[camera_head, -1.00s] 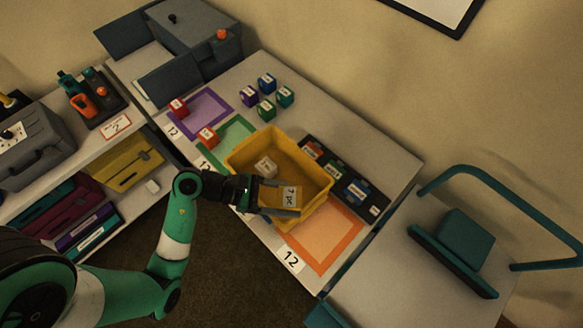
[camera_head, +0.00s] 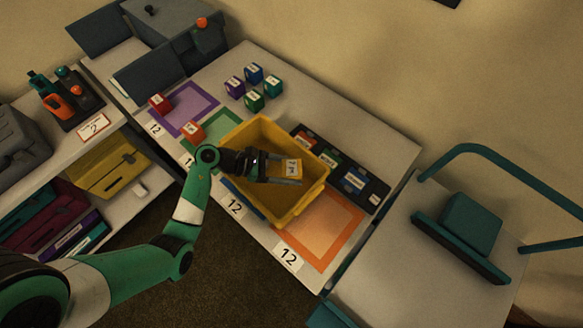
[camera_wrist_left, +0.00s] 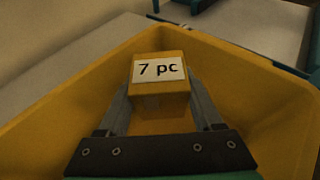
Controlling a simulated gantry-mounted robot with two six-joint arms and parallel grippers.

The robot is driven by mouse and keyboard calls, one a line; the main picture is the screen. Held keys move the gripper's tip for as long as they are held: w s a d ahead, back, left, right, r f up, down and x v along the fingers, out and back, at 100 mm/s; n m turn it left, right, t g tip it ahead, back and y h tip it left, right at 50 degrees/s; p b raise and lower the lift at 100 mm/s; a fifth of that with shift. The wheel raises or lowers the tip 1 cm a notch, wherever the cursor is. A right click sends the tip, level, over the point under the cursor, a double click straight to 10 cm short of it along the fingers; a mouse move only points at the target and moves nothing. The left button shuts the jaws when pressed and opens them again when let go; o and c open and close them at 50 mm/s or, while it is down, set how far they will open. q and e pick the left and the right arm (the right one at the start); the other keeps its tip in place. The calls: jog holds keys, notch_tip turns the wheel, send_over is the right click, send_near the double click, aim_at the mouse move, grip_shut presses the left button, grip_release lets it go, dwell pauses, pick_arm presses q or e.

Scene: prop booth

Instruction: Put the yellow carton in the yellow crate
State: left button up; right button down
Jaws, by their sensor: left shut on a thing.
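The yellow carton (camera_head: 291,167) has a white label reading "7 pc". It also shows in the left wrist view (camera_wrist_left: 160,97), held between the two fingers. My left gripper (camera_head: 285,172) is shut on the carton, over the inside of the yellow crate. The yellow crate (camera_head: 294,212) is open-topped and stands on the table among coloured squares; its wall shows in the left wrist view (camera_wrist_left: 60,100). I cannot tell whether the carton touches the crate floor. The pale block seen earlier in the crate is hidden now. My right gripper is not in view.
Several small coloured cubes (camera_head: 254,101) stand behind the crate. A dark tray (camera_head: 371,195) of coloured blocks lies right of it. The orange square (camera_head: 322,229) in front is bare. A teal-railed cart (camera_head: 420,270) stands at right, a shelf (camera_head: 140,205) at left.

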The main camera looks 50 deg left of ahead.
pick_arm(q)
jog(key=shift+w, duration=0.1)
jog(key=shift+f+b, duration=0.5)
jog(key=shift+b, duration=0.05)
jog(key=o, duration=1.5)
jog(key=shift+c, duration=0.2)
jog(key=shift+r, duration=0.2)
jog(key=p+v, duration=0.3)
jog(key=v, duration=0.9)
jog(key=shift+r, duration=0.4)
